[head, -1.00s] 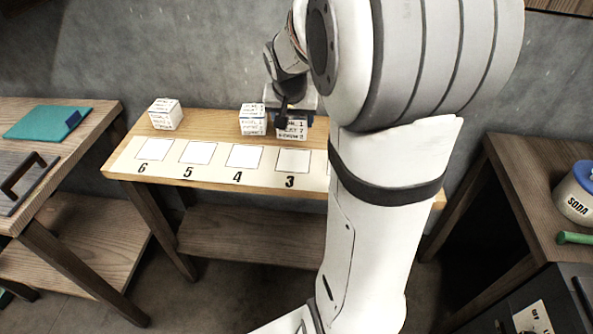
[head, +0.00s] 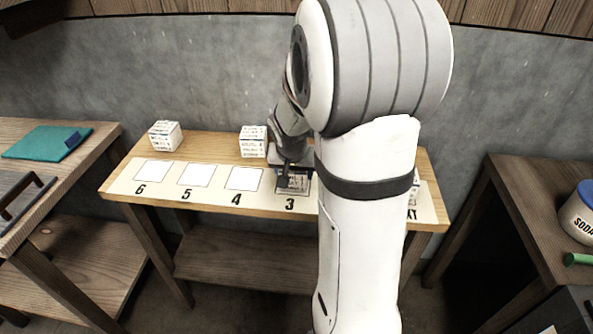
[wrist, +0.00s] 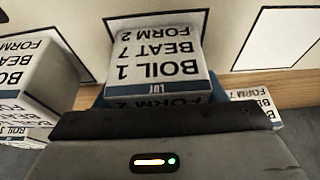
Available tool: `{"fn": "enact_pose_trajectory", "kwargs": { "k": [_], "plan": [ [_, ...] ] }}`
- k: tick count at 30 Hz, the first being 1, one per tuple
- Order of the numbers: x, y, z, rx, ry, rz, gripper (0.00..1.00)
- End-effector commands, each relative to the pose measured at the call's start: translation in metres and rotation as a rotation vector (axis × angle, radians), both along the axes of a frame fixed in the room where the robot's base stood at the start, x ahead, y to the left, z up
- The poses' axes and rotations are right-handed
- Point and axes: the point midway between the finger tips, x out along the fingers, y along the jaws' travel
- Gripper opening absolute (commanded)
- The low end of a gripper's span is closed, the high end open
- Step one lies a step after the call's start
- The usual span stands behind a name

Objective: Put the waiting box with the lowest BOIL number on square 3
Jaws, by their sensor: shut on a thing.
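My gripper (head: 290,165) is shut on a white box (head: 293,183) in the head view, held over square 3; the square shows mostly covered, and I cannot tell whether the box touches it. In the wrist view the held box (wrist: 158,60) reads, upside down, BOIL 1, BEAT 7, FORM 2. It overlaps a black-outlined white square there. Two other white boxes stand at the back of the table, one at the far left (head: 165,136) and one behind square 4 (head: 253,141). Their BOIL numbers are too small to read in the head view.
The strip bears empty squares 4 (head: 244,178), 5 (head: 197,175) and 6 (head: 154,171). In the wrist view, other boxes show left (wrist: 40,75) and right (wrist: 258,100) of the held one. Side tables flank the wooden table.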

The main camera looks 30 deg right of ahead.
Motion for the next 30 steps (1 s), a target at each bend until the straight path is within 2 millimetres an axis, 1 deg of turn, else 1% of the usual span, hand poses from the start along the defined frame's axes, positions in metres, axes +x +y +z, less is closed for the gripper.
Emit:
{"fn": "enact_pose_trajectory", "kwargs": {
  "k": [4,5,12,19,23,26,30],
  "plan": [
    [0.0,0.0,-0.004,-0.001,-0.001,0.0,0.36],
    [0.0,0.0,-0.003,0.0,0.0,-0.001,0.66],
    [0.0,0.0,-0.002,0.0,0.0,-0.001,0.85],
    [0.0,-0.001,-0.002,0.0,0.0,-0.001,0.85],
    [-0.001,0.0,0.006,0.0,-0.002,-0.002,0.85],
    [-0.006,0.004,0.021,-0.001,-0.004,-0.001,0.85],
    [-0.016,0.01,0.051,-0.002,-0.006,-0.001,0.85]
  ]
}}
